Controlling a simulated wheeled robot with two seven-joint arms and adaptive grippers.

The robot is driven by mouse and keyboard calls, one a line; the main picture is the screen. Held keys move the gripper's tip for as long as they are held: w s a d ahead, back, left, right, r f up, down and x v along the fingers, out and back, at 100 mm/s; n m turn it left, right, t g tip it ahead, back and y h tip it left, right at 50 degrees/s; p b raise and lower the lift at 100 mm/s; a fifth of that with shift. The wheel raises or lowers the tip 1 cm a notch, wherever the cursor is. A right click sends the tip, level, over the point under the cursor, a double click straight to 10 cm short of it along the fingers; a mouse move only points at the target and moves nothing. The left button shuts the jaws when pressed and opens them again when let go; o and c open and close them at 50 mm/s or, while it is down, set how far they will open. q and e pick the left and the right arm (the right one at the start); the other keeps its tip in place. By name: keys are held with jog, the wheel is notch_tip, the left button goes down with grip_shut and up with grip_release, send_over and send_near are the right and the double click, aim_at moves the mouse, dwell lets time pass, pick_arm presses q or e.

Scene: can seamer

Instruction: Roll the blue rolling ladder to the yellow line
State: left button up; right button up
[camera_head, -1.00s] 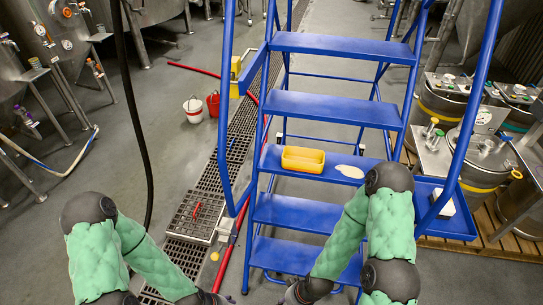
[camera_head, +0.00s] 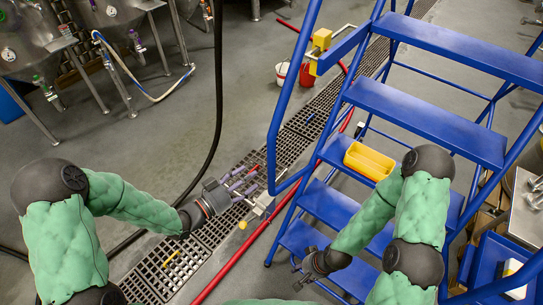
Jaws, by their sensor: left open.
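The blue rolling ladder (camera_head: 430,118) stands on the right half of the head view, with its steps facing me. Its left handrail (camera_head: 283,110) curves down near my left gripper (camera_head: 246,188). My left gripper is open and stretched out over the floor grating, just left of the ladder; I cannot tell whether it touches the rail. My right gripper (camera_head: 300,278) is low in front of the bottom steps, and its fingers are too dark and small to read. I cannot make out a yellow line on the floor.
A yellow tray (camera_head: 369,161) sits on a ladder step. A drain grating (camera_head: 215,222) and a red pipe (camera_head: 238,255) run along the ladder's left. White and red buckets (camera_head: 282,73) stand behind. A black hose (camera_head: 217,95) hangs at left, near steel tanks (camera_head: 90,20).

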aim_at(270, 162)
pick_arm(q)
jog(key=x, duration=0.7)
jog(key=b+x, duration=0.1)
jog(key=x, duration=0.2)
jog(key=shift+w+d+r, duration=0.2)
jog(key=shift+d+r, duration=0.05)
jog(key=shift+r, duration=0.05)
grip_shut()
